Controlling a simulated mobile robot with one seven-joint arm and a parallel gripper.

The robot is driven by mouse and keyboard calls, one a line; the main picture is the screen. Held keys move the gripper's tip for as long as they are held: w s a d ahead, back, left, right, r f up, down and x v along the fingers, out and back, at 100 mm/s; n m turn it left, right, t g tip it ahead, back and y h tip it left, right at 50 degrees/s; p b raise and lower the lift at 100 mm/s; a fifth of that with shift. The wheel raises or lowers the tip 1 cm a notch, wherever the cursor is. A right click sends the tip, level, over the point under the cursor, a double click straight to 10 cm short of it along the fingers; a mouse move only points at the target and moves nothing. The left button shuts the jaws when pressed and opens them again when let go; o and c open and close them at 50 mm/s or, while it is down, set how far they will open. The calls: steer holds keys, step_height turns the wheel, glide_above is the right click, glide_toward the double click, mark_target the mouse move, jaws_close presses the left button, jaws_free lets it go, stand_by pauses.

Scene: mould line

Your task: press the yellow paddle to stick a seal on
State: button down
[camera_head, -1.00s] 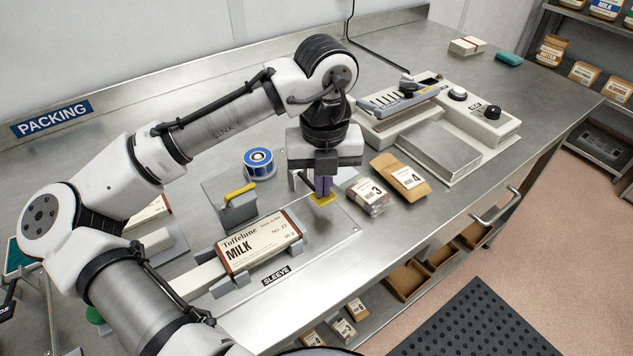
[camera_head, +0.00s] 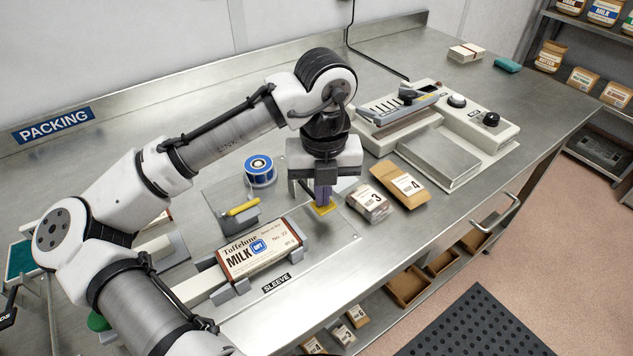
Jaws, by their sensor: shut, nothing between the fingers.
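The yellow paddle (camera_head: 323,209) is a small flat pad on the metal plate, mostly covered by my gripper (camera_head: 322,202). My gripper points straight down, shut and empty, with its fingertips at the paddle; they look in contact. The brown and white Toffelune MILK sleeve (camera_head: 283,256) lies in grey holders to the left and nearer. A grey block with a yellow bar (camera_head: 243,207) stands behind the sleeve. A blue seal roll (camera_head: 259,169) stands farther back.
Clear packs marked 3 (camera_head: 369,203) and brown packs marked 4 (camera_head: 399,183) lie just right of my gripper. A grey sealing machine (camera_head: 440,150) stands at the back right. The bench between sleeve and front edge is clear beyond the SLEEVE label (camera_head: 277,283).

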step_height(320, 180, up, 8)
steer(key=p, duration=0.7)
stand_by(0.4)
stand_by(0.5)
